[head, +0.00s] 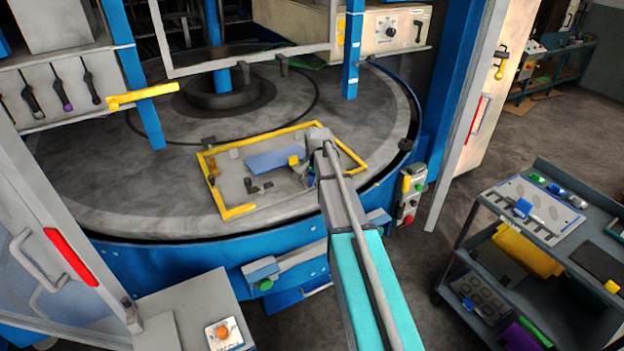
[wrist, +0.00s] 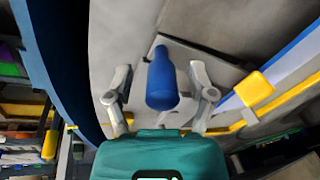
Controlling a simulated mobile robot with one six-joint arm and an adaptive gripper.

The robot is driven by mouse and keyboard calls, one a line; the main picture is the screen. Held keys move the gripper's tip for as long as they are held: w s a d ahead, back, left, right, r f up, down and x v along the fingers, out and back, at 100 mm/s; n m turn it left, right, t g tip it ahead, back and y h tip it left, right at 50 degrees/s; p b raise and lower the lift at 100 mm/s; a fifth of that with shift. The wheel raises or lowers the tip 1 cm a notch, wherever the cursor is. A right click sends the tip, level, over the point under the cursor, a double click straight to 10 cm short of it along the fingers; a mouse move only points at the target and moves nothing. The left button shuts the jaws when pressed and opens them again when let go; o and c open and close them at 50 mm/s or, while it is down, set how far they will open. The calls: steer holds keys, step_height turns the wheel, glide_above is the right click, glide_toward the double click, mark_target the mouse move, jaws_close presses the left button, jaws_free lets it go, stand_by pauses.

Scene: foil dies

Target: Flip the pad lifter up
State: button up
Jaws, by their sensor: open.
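My gripper (wrist: 161,70) is open, with one grey finger on each side of the handle and a visible gap on both sides. In the head view my arm reaches over the yellow-edged station and largely hides my gripper and the handle. A flat blue bar (head: 275,160) with a yellow block (head: 294,160) lies just left of the arm's end.
The station has a yellow border (head: 238,211) on a large round grey table (head: 110,190). A control box (head: 410,190) and a tool cart (head: 470,220) are at right. Blue posts and a frame rise behind.

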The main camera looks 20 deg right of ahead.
steer(key=shift+s+a, duration=0.1)
steer(key=shift+s+a, duration=0.15)
steer(key=shift+s, duration=0.1)
steer(key=s+a+n, duration=0.1)
steer(key=s+a, duration=0.1)
steer(key=s, duration=0.1)
steer(key=s+a+n, duration=0.2)
steer(key=s, duration=0.2)
steer(key=s+a+n+g, duration=0.1)
steer(key=s+a, duration=0.1)
steer(key=s, duration=0.2)
steer(key=shift+a+f, duration=0.15)
steer(key=shift+a, duration=0.15)
steer(key=s+a+n, duration=0.3)
steer(key=s, duration=0.4)
steer(key=s+a+n+g, duration=0.1)
steer(key=s+a+n, duration=0.2)
steer(key=s, duration=0.5)
steer(key=shift+n+g, duration=0.3)
steer(key=shift+n, duration=0.1)
